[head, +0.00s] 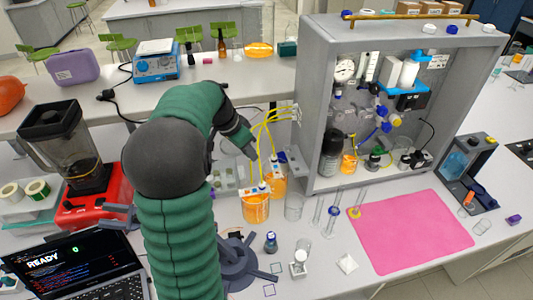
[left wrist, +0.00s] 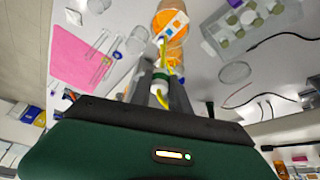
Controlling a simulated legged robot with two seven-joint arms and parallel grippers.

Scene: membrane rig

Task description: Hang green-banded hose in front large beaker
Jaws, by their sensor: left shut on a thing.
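The front large beaker (head: 256,208) holds orange liquid and has a white and blue tag at its rim. It also shows in the left wrist view (left wrist: 171,17). A second orange beaker (head: 277,184) stands just behind it. Yellow hoses (head: 268,128) arch down from the grey rig towards the beakers. My left gripper (head: 252,153) is above and behind the front beaker. In the left wrist view its fingers (left wrist: 163,85) are shut on the green-banded hose (left wrist: 164,94), at a white fitting with green beside it. I cannot tell whether the hose end is inside the beaker. My right gripper is not in view.
The grey rig (head: 309,100) stands behind and right of the beakers. An empty glass beaker (head: 294,207) and thin cylinders (head: 331,221) stand to the right, before a pink mat (head: 410,232). A dark grey stand (head: 237,262) is in front. A red blender (head: 85,197) stands left.

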